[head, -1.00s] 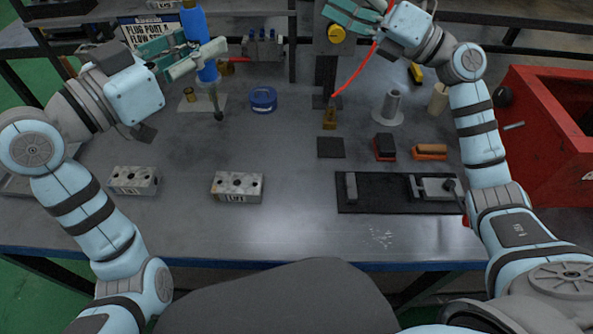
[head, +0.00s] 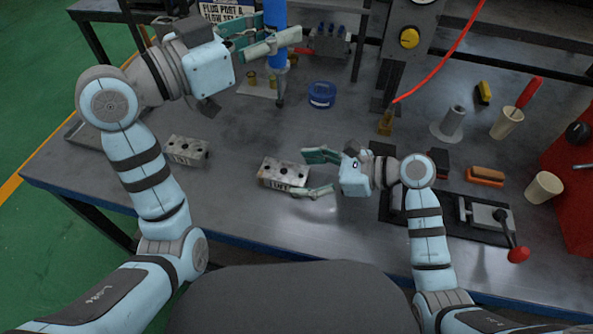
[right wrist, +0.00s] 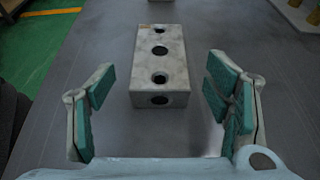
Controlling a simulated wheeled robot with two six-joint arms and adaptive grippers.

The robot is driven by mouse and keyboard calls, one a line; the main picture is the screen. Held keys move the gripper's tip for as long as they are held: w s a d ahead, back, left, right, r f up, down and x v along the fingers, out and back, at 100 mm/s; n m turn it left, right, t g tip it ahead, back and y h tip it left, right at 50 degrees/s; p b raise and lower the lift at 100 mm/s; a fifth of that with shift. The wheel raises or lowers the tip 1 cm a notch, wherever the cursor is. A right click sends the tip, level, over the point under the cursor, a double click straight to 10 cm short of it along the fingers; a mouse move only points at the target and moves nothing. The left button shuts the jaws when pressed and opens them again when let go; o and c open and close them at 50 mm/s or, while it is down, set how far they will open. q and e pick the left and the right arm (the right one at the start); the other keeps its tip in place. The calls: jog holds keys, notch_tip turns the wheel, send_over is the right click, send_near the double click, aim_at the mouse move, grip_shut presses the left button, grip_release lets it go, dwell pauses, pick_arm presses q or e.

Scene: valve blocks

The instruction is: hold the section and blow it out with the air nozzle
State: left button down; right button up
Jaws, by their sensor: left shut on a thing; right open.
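A grey metal valve block with holes in its top (head: 283,173) lies on the table left of my right gripper (head: 304,173). In the right wrist view the block (right wrist: 160,62) lies ahead, roughly centred between the fingers. My right gripper (right wrist: 158,98) is open and empty, its fingers apart from the block. A second holed block (head: 186,151) lies farther left. My left gripper (head: 284,38) is shut on a blue upright cylindrical tool (head: 276,20) with a dark narrow tip. A red hose (head: 438,66) runs down to a brass-coloured piece (head: 386,122); I cannot tell whether this is the air nozzle.
A blue round container (head: 321,94) stands behind the blocks. A grey flanged cylinder (head: 450,122), beige cups (head: 507,122) and an orange-brown brush-like block (head: 486,176) stand right. A clamp with a red knob (head: 517,254) lies front right. The table between the blocks is clear.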

aim_at(295, 173)
jog(key=x, duration=0.4)
pick_arm(q)
jog(key=shift+d, duration=0.1)
pick_arm(e)
jog(key=shift+d, duration=0.1)
jog(key=shift+c, duration=0.2)
jog(key=c, duration=1.6)
jog(key=shift+c, duration=0.2)
pick_arm(q)
jog(key=f, duration=1.2)
jog(key=shift+s+f, duration=0.25)
jog(key=shift+s, duration=0.05)
jog(key=shift+w+r, duration=0.3)
jog(key=shift+r, duration=0.1)
